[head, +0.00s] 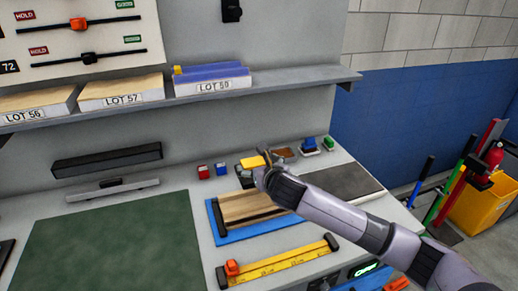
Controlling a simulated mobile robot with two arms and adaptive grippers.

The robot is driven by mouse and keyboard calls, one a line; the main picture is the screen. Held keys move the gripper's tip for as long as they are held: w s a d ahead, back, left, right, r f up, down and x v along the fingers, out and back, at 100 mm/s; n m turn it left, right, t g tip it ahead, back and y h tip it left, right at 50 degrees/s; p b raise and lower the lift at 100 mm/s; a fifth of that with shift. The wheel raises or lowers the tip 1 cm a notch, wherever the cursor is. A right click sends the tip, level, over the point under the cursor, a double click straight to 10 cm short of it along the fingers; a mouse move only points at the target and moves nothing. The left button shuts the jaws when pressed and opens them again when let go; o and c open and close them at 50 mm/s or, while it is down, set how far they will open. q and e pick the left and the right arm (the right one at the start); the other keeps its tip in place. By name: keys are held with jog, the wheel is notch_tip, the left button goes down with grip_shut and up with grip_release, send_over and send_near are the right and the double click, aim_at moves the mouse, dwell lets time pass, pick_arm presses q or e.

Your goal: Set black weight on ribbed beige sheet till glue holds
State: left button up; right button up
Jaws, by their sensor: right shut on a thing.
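The ribbed beige sheet (246,206) lies flat on a blue board (216,222) on the bench, with dark strips along its edges. My right gripper (262,163) is above the sheet's far edge, its arm coming in from the lower right. It is shut on what looks like the black weight (244,178), a dark block with a yellow piece (253,162) at its top. The hand hides much of the block, and I cannot tell whether it touches the sheet. My left gripper is not in view.
A dark grey plate (342,181) is to the right. Small red and blue blocks (221,169) stand behind. A green mat (115,245) lies left, with a shelf (270,83) above.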

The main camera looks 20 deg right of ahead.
send_over(259, 200)
jog(key=shift+w+f, duration=0.15)
jog(key=shift+f, duration=3.3)
jog(key=shift+f, duration=0.15)
jog(key=shift+f, duration=0.15)
jog(key=o, duration=1.5)
jog(key=shift+f, duration=0.4)
jog(key=o, duration=0.4)
jog(key=shift+s+r, duration=0.15)
jog(key=shift+s, duration=0.1)
